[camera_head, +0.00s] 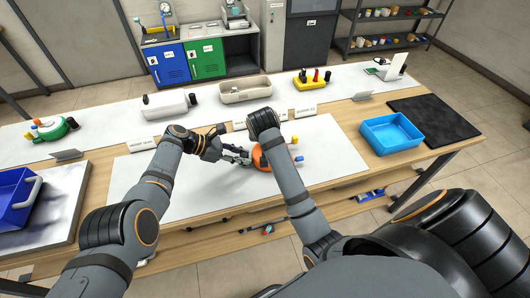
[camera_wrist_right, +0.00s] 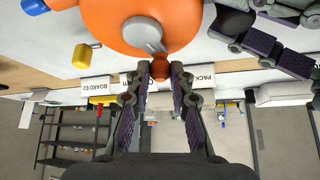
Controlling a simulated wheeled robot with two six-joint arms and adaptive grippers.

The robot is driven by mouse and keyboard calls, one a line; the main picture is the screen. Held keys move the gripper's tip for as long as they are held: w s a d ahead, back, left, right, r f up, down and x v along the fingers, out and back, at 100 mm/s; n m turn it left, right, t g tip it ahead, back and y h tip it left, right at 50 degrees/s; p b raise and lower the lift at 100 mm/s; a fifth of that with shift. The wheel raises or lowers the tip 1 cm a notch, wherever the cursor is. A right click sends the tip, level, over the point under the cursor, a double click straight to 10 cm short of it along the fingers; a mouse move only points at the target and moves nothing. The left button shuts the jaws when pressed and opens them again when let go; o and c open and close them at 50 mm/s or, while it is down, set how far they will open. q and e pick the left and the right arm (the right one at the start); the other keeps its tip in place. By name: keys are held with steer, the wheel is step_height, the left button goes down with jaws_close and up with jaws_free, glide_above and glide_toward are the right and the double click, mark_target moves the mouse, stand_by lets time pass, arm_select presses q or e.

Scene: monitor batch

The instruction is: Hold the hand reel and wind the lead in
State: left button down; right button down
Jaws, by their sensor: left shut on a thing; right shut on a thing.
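The orange hand reel (camera_head: 259,158) is on the white mat at the middle of the bench, partly hidden by my right arm. In the right wrist view its round orange body (camera_wrist_right: 110,20) fills the top, with a grey crank (camera_wrist_right: 146,36) ending in a small orange-brown knob (camera_wrist_right: 160,70). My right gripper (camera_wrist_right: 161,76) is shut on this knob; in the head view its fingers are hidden. My left gripper (camera_head: 243,156) is shut at the reel's left side; its exact grip is hidden. I cannot make out the lead.
A yellow piece (camera_head: 294,140) and a blue piece (camera_head: 299,159) are just right of the reel. A blue tray (camera_head: 391,134) and dark mat (camera_head: 436,119) lie to the right. A blue bin (camera_head: 17,203) stands at the left. The white mat (camera_head: 330,150) has free room right of the reel.

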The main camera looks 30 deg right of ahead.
steer(key=shift+s+d+f, duration=0.1)
steer(key=shift+d+f, duration=0.05)
steer(key=shift+d, duration=0.05)
steer(key=shift+d+m+g+h, duration=0.1)
steer(key=shift+m+g+h, duration=0.35)
steer(key=shift+m, duration=0.55)
steer(key=c, duration=1.1)
jaws_free()
step_height(320, 180, up, 10)
